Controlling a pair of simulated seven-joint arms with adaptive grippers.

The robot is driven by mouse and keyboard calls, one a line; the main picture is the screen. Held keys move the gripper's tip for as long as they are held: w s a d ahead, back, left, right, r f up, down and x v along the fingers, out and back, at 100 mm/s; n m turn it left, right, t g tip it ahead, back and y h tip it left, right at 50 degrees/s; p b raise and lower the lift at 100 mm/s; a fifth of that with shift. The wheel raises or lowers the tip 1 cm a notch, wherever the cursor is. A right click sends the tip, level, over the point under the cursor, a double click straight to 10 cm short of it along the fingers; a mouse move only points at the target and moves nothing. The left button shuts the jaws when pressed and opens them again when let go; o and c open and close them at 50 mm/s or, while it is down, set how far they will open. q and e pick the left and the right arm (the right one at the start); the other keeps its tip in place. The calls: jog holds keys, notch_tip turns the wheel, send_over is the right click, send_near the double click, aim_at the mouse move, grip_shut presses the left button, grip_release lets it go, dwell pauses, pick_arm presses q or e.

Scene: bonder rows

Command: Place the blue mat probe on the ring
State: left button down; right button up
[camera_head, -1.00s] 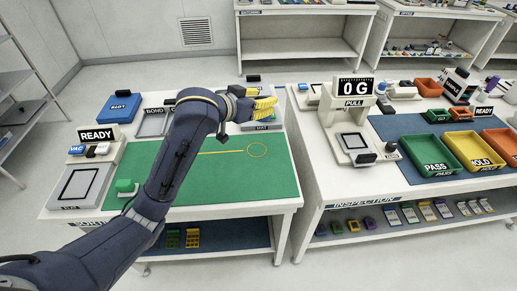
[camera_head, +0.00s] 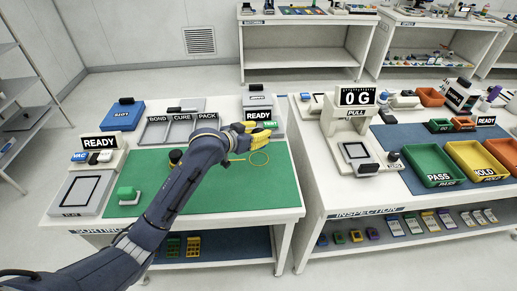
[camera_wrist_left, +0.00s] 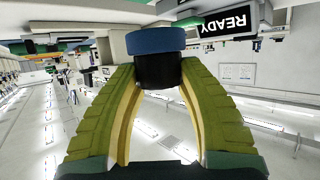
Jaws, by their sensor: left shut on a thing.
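The blue mat probe (camera_wrist_left: 156,41) shows in the left wrist view as a black cylinder with a wide blue disc at its far end. My left gripper (camera_wrist_left: 160,72) is shut on its black body. In the head view my left gripper (camera_head: 260,134) is over the back right part of the green mat (camera_head: 225,195), behind the ring as pictured. Its fingers hide most of the probe there. The ring (camera_head: 259,158) is a thin yellow circle with a yellow line on its left. Nothing stands on it. My right gripper is out of view.
A black knob-like piece (camera_head: 176,156) stands beside my left forearm. A green block (camera_head: 127,193) is at the mat's left. A READY unit (camera_head: 259,104) stands behind the gripper. The inspection table (camera_head: 320,185) is to the right. The mat's front right is clear.

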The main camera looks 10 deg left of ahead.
pick_arm(q)
send_over(259, 160)
jog(key=shift+w+a+f, duration=0.1)
jog(key=shift+w+f, duration=0.05)
jog(key=shift+f, duration=1.7)
jog(key=shift+w+a+f, duration=0.1)
jog(key=shift+w+f, duration=0.05)
jog(key=shift+f, duration=1.7)
jog(key=shift+f, duration=0.15)
jog(key=shift+s+f, duration=0.1)
jog(key=shift+f, duration=0.1)
jog(key=shift+s+f, duration=0.15)
jog(key=shift+f, duration=0.3)
jog(key=c, duration=0.8)
grip_release()
jog(key=shift+d+f, duration=0.15)
jog(key=shift+c, duration=0.2)
jog(key=shift+r, duration=0.4)
jog(key=shift+s+r, duration=0.1)
jog(key=shift+r, duration=0.05)
jog(key=v, duration=1.2)
jog(key=shift+w+r, duration=0.25)
jog(key=shift+r, duration=0.15)
